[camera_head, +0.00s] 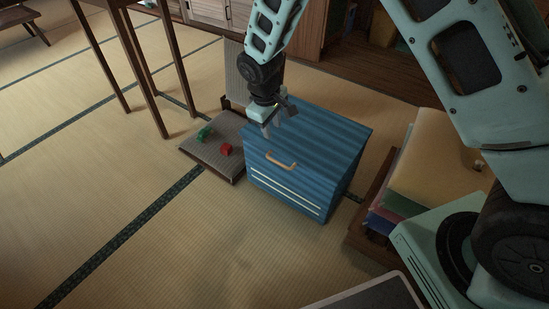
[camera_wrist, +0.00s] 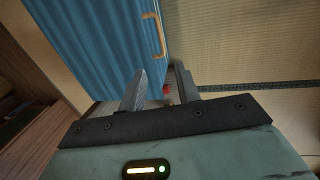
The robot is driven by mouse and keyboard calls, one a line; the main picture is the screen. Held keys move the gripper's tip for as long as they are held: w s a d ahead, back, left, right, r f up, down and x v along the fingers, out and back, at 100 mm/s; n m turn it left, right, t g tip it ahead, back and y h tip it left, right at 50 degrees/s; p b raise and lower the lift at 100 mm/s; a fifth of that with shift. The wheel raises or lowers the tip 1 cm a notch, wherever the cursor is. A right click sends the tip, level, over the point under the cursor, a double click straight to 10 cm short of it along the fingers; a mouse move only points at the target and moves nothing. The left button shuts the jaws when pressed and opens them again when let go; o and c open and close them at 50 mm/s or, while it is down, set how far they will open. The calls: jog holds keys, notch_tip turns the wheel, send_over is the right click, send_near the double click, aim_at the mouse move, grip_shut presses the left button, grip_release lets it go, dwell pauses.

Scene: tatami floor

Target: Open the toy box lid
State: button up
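The blue striped toy box (camera_head: 325,140) stands on the tatami with its lid shut. A tan curved handle (camera_head: 281,160) is at its front upper edge, and pale stripes run along the lower front. In the wrist view the blue box (camera_wrist: 85,40) fills the upper left, with the handle (camera_wrist: 155,35) above the fingers. My gripper (camera_head: 276,125) hangs over the box's left side, behind and left of the handle. Its fingers (camera_wrist: 160,88) are apart, with no held object visible between them. It is not on the handle; I cannot tell whether it touches the box.
A low floor chair (camera_head: 208,153) beside the box's left holds a green toy (camera_head: 204,132) and a red toy (camera_head: 226,149). A stack of cushions (camera_head: 420,165) stands to the right. A tall wooden table (camera_head: 140,65) is at the back left. The tatami (camera_head: 200,240) in front is clear.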

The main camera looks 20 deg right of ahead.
aim_at(278, 162)
jog(key=f+b, duration=0.2)
jog(key=f, duration=0.3)
jog(key=w+d+f+b, duration=0.1)
jog(key=f, duration=0.5)
jog(key=d+f+b, duration=0.1)
jog(key=f+b, duration=0.1)
jog(key=f, duration=0.3)
jog(key=shift+w+d+f+b, duration=0.25)
jog(key=shift+w+f+b, duration=0.1)
jog(key=shift+w+f, duration=0.05)
grip_shut()
